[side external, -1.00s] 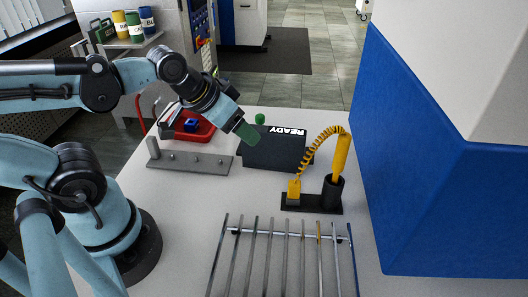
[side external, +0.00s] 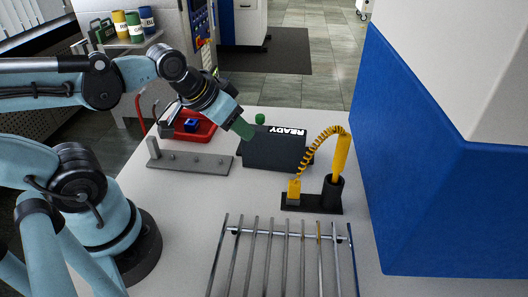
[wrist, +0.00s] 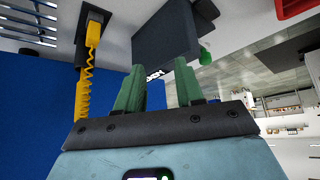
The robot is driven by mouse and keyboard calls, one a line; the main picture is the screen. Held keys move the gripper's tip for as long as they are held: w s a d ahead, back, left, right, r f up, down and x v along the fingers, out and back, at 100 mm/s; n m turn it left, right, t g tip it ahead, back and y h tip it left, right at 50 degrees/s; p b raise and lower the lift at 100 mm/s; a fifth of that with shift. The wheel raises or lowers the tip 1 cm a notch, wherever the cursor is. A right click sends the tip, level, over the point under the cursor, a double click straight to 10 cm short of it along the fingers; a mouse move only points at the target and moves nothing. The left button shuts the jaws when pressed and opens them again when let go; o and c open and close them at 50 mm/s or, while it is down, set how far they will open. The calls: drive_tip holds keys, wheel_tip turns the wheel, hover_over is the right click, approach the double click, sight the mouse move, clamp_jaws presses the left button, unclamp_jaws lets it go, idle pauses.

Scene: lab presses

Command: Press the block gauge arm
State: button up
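I cannot tell which part is the block gauge arm. My gripper (side external: 243,130) hangs tilted at the box's upper left corner; whether it touches is unclear. In the wrist view its two green fingers (wrist: 158,80) stand apart with nothing between them.
A yellow handle (side external: 341,155) with a coiled cord stands in a black holder to the right. A metal rod rack (side external: 287,235) lies in front. A grey pegged bar (side external: 190,162) and red tray (side external: 205,131) are left. A blue machine wall (side external: 440,190) bounds the right.

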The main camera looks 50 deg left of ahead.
drive_tip(key=a+n, duration=0.2)
drive_tip(key=a, duration=0.1)
drive_tip(key=a+n, duration=0.1)
drive_tip(key=shift+w+a+r, duration=0.25)
drive_tip(key=shift+w+a, duration=0.05)
drive_tip(key=shift+a, duration=0.05)
clamp_jaws()
drive_tip(key=a+r+n, duration=0.1)
drive_tip(key=a+n, duration=0.4)
drive_tip(key=a, duration=0.3)
drive_tip(key=shift+s+a+r, duration=0.2)
drive_tip(key=shift+r, duration=0.1)
